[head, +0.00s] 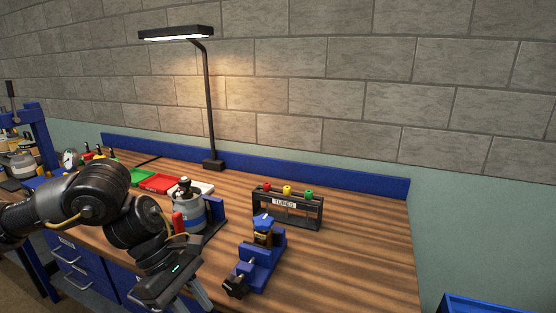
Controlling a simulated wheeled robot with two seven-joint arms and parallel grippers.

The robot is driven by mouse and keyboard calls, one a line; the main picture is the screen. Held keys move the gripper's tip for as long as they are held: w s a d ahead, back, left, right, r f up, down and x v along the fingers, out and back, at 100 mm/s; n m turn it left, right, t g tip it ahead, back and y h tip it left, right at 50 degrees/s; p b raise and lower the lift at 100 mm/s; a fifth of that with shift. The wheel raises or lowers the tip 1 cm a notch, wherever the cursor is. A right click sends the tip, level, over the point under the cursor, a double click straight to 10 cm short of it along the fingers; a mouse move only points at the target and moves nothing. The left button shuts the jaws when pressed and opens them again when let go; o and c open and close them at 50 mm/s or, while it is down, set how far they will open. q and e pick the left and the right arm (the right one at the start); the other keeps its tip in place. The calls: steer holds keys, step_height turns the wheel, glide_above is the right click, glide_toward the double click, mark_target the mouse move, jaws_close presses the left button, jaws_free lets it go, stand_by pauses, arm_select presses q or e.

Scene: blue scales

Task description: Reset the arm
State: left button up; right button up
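My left arm comes in from the left over the front edge of the wooden workbench (345,255). My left gripper (195,300) is low in the picture, in front of the bench. Its fingers point down to the right, and the picture cuts off their lower part, so its opening is unclear. It stands in front of a grey canister (190,215) with a dark top. I see nothing held in the visible part. My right arm and gripper are not in view.
A blue vise-like fixture (262,262) stands right of the gripper. Behind it is a rack labelled TUBES (284,204) with red, yellow and green caps. Red (160,184) and green trays lie at the back left, near a lamp (209,110). The bench's right side is clear.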

arm_select(q)
steer(key=d+f+n+t+h, duration=0.3)
steer(key=d+n+t+h, duration=0.35)
steer(key=d+n, duration=0.95)
steer(key=s+a+f+n+t+y, duration=0.1)
steer(key=a+f+n+t+y, duration=0.45)
steer(key=n, duration=0.85)
steer(key=a+f+n+t+y, duration=0.1)
steer(key=a+f+n+y, duration=0.1)
steer(key=a+f+n, duration=0.9)
steer(key=s+a+f+n+g+y, duration=0.2)
steer(key=s+a+f+n+g, duration=0.2)
steer(key=s+n, duration=0.45)
steer(key=s+a+f+n+g+y, duration=0.25)
steer(key=s+a+f+n, duration=0.2)
steer(key=s+n, duration=0.35)
steer(key=s+f+m+g, duration=0.2)
steer(key=s+f, duration=0.1)
steer(key=f, duration=2.4)
steer(key=s+a+f+g, duration=0.1)
steer(key=s+a+f, duration=0.2)
steer(key=s+f, duration=1.1)
steer(key=shift+s+a+f, duration=0.15)
steer(key=shift+s+f, duration=0.2)
steer(key=shift+s, duration=0.7)
